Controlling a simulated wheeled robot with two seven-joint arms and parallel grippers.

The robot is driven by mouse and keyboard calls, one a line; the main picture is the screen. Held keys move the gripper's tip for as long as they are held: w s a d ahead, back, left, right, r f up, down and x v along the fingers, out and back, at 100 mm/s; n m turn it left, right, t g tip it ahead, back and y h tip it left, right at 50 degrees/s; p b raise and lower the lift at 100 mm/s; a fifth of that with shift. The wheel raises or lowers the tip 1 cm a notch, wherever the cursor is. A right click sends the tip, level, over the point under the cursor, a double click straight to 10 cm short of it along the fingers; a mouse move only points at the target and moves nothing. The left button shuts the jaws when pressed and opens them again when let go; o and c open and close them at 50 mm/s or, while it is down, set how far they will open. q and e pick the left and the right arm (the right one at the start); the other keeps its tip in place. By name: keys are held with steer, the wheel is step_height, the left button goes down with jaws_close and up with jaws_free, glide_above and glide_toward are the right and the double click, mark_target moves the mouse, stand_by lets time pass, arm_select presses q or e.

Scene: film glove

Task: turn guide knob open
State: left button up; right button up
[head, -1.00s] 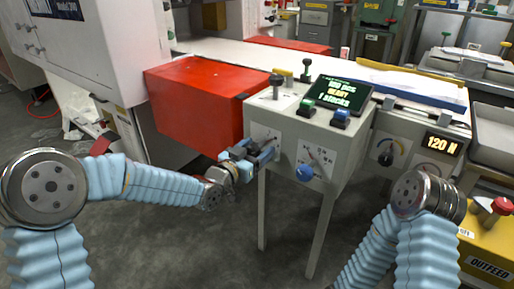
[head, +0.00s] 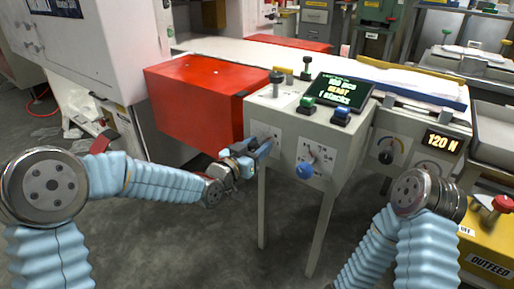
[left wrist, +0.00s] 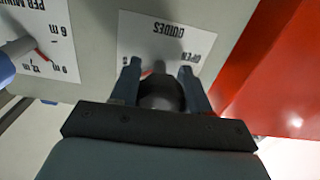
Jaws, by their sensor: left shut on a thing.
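The guide knob (left wrist: 160,94) is dark and round, on a white plate (left wrist: 165,40) marked GUIDES, with OPEN at the right of the plate in the left wrist view. The lettering is upside down there. A small red mark shows at the knob's far edge, partly hidden. My left gripper (left wrist: 161,82) is shut on the knob, one finger on each side. In the head view, my left gripper (head: 262,148) is at the left part of the grey control box's front and hides most of the knob. My right gripper is out of view.
A blue knob (head: 305,171) with its own scale plate is just right of the guide plate. A red box (head: 195,105) stands close on the left. The control box (head: 345,150) carries a green button, a blue button and a screen (head: 340,92) on top. Floor below is open.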

arm_select(q)
steer(key=n+b, duration=0.3)
steer(key=shift+f+n, duration=0.25)
steer(key=shift+n, duration=0.05)
steer(key=n+b, duration=0.3)
steer(key=n, duration=0.2)
steer(key=n+b, duration=0.3)
steer(key=n, duration=0.2)
steer(key=shift+r, duration=0.1)
steer(key=n+b, duration=0.3)
steer(key=n, duration=0.2)
steer(key=shift+r+n+b, duration=0.1)
steer(key=shift+n+b, duration=0.5)
steer(key=shift+n, duration=1.4)
steer(key=n, duration=0.3)
steer(key=shift+r+n, duration=0.15)
steer(key=shift+n, duration=2.05)
